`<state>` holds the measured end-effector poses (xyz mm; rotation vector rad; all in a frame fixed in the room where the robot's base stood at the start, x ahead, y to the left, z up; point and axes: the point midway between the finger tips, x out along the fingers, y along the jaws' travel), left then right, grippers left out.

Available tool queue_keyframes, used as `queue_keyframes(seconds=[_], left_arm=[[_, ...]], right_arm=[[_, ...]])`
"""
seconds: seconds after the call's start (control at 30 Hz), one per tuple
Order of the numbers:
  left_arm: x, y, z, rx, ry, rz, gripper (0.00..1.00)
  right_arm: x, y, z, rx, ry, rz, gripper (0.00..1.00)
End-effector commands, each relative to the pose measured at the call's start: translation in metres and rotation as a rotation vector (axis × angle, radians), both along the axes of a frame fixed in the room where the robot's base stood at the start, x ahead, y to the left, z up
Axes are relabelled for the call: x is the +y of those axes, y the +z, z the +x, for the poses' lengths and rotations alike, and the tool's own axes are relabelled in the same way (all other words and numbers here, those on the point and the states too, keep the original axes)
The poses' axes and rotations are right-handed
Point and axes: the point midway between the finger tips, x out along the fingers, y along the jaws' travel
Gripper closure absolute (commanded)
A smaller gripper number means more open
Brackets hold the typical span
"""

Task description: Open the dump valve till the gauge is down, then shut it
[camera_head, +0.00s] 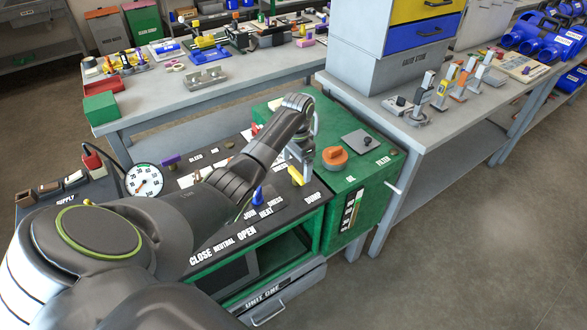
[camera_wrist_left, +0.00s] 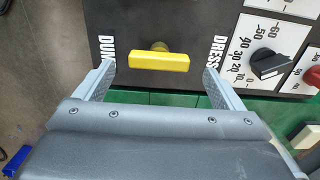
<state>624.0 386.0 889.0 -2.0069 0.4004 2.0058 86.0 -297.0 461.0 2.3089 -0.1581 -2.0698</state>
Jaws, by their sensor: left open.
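The dump valve's yellow handle (camera_head: 296,177) is on the dark panel top, above the DUMP label. In the left wrist view the yellow handle (camera_wrist_left: 158,61) is a bar lying crosswise on a short stem, between the DUMP and DRESS labels. My left gripper (camera_head: 302,160) is over the handle. In the wrist view its two fingers (camera_wrist_left: 158,76) stand apart on either side of the bar, with a gap at each end. The round white gauge (camera_head: 144,180) is at the panel's left; its red needle is too small to read. My right gripper is not in view.
An orange knob (camera_head: 335,156) sits on the green box right of the handle. A blue lever (camera_head: 258,195) is left of the handle. A black dial (camera_wrist_left: 268,64) and red knob (camera_wrist_left: 312,76) are close on the right in the wrist view. My left arm hides part of the panel.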

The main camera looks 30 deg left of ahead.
Motion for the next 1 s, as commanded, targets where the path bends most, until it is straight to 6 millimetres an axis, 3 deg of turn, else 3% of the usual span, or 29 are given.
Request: queue_keyframes(seconds=[0.2,0.57,0.9,1.0], left_arm=[[0.0,-0.024,0.0,0.001,0.001,0.0,0.1],[0.0,-0.029,0.0,0.0,0.001,0.001,0.11],[0.0,-0.028,0.0,-0.002,0.001,0.001,0.55],[0.001,-0.028,0.0,-0.002,0.003,0.001,0.55]], right_arm=[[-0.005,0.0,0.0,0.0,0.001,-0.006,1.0],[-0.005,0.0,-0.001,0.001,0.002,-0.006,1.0],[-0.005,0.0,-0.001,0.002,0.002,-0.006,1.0],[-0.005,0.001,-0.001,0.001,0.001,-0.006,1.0]])
